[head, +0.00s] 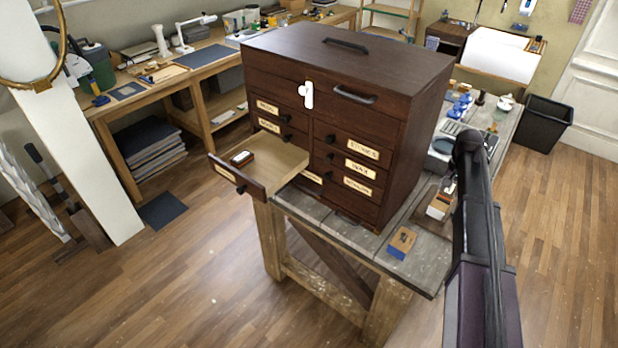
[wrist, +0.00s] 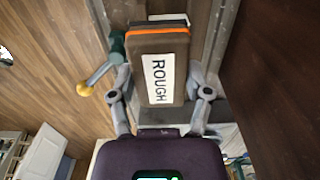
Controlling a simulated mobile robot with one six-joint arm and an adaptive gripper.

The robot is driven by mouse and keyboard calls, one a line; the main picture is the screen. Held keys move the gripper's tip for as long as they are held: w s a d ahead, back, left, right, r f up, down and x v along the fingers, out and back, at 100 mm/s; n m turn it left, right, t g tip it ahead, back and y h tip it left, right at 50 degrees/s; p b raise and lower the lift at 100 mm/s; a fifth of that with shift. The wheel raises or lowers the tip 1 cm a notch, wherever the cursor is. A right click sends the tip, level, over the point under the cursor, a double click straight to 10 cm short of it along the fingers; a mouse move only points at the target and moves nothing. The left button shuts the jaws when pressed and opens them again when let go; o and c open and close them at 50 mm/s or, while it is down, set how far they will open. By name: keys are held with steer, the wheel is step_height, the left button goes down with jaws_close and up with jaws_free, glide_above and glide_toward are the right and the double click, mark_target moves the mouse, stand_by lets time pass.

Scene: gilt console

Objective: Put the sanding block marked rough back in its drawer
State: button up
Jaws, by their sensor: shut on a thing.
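The block marked ROUGH (wrist: 160,92) fills the middle of the wrist view, dark brown with a white label and an orange band at its far end. My gripper (wrist: 160,88) is shut on it, one finger along each side. In the head view, a white-and-orange item (head: 438,207) beside my arm may be this block; my fingers are not clear there. A dark wood chest (head: 345,70) stands on the bench. Its lower left drawer (head: 282,158) is pulled out, with a small dark block with a pale top (head: 243,158) inside. That drawer's label (head: 226,174) is unreadable.
A tan block with a blue end (head: 402,243) lies on the grey bench (head: 385,262) in front of the chest. Jars and tools crowd the bench's far right. Other labelled drawers are closed. The floor left of the open drawer is mostly clear.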

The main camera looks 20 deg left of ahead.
steer(key=shift+f+b, duration=2.2)
steer(key=shift+f, duration=0.4)
steer(key=shift+s, duration=0.1)
